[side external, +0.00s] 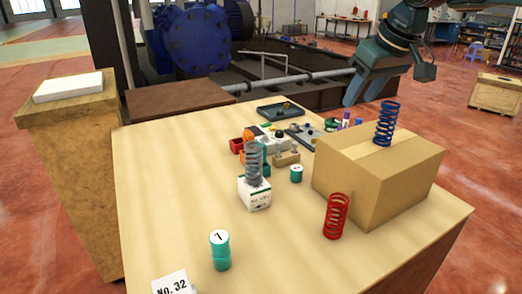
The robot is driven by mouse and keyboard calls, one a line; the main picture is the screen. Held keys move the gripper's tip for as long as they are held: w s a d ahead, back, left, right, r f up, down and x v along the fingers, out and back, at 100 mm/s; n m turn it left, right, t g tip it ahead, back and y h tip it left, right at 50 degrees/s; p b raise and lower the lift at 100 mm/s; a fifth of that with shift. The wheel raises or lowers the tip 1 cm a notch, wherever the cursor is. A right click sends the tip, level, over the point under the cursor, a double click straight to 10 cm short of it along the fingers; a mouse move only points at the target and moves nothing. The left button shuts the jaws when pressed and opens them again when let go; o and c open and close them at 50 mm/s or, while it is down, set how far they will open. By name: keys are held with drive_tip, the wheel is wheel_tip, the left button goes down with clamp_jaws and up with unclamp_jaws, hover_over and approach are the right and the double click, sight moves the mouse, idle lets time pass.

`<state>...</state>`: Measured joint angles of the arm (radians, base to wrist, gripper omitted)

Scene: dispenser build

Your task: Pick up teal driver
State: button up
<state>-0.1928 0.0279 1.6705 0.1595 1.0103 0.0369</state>
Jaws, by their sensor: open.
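No item is clearly recognisable as a teal driver. A teal cylinder with a white top marked 7 (220,251) stands upright at the table's front. A smaller teal cylinder with a pale top (296,174) stands left of the cardboard box. Another bit of teal shows in the cluster behind the grey spring, partly hidden.
A cardboard box (375,190) carries a blue spring (386,123). A red spring (336,216) stands before it. A grey spring (254,163) stands on a small white box (254,193). Trays and small parts crowd the table's back. The left and front middle of the table (165,180) are clear.

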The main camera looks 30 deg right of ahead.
drive_tip(key=w+a+f, duration=0.3)
drive_tip(key=w+a, duration=0.2)
drive_tip(key=w, duration=0.3)
drive_tip(key=w+a+f, duration=0.4)
drive_tip(key=w+a, duration=0.2)
drive_tip(key=w, duration=0.2)
drive_tip(key=shift+w+f, duration=0.25)
drive_tip(key=shift+w, duration=0.1)
drive_tip(key=shift+g, duration=0.3)
drive_tip(key=shift+x, duration=4.25)
drive_tip(key=shift+x, duration=2.6)
drive_tip(key=shift+d, duration=0.1)
clamp_jaws()
